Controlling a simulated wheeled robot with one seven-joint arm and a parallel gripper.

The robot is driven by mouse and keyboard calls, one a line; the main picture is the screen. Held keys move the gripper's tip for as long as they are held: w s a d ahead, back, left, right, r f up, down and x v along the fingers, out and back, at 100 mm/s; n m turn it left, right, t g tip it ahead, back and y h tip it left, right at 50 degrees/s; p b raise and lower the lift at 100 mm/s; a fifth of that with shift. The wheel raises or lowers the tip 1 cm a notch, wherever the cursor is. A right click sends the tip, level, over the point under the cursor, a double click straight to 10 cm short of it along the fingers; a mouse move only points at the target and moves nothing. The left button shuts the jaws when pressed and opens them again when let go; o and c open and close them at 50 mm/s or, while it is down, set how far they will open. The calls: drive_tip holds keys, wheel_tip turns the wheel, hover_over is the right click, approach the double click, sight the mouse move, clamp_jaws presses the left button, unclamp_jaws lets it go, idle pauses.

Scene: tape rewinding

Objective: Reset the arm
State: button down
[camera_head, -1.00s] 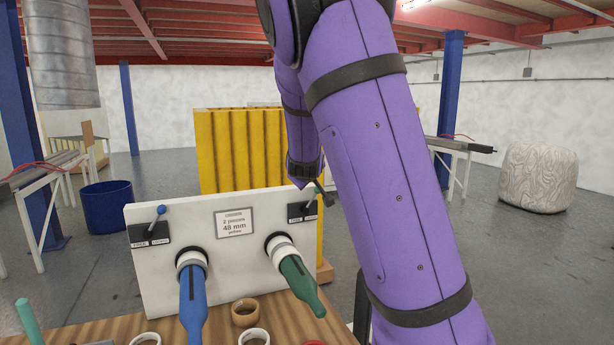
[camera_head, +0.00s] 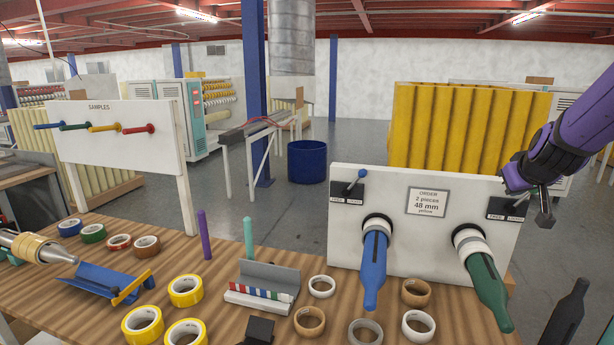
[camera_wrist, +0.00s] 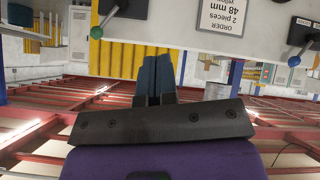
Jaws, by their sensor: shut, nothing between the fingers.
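My purple arm comes in from the right edge of the head view. My gripper (camera_head: 545,215) hangs in front of the right end of the white order board (camera_head: 345,255), beside the right switch plate (camera_head: 505,210), and largely hides that switch's lever. Whether it touches the board cannot be told. In the wrist view my gripper (camera_wrist: 157,72) has its two dark fingers together with nothing between them. The order board, upside down there, stands beyond them, with its order label (camera_wrist: 222,12) and a blue-knobbed lever (camera_wrist: 296,60).
A blue spindle (camera_head: 374,262) and a green spindle (camera_head: 483,280) jut from the board toward me. Several tape rolls lie on the wooden table (camera_head: 235,262), with a blue tray (camera_head: 95,283) at left. A samples board (camera_head: 110,145) and blue bin (camera_head: 307,162) stand behind.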

drive_tip(key=s+a+r+g+y, duration=0.1)
drive_tip(key=s+a, duration=0.4)
drive_tip(key=s, duration=0.5)
drive_tip(key=s+a+r+g+y, duration=0.1)
drive_tip(key=s+a+r, duration=0.1)
drive_tip(key=s+a, duration=0.4)
drive_tip(key=s+a+r+g+y, duration=0.1)
drive_tip(key=s+a, duration=0.5)
drive_tip(key=s, duration=0.8)
drive_tip(key=shift+r+g, duration=0.3)
drive_tip(key=shift+r, duration=0.35)
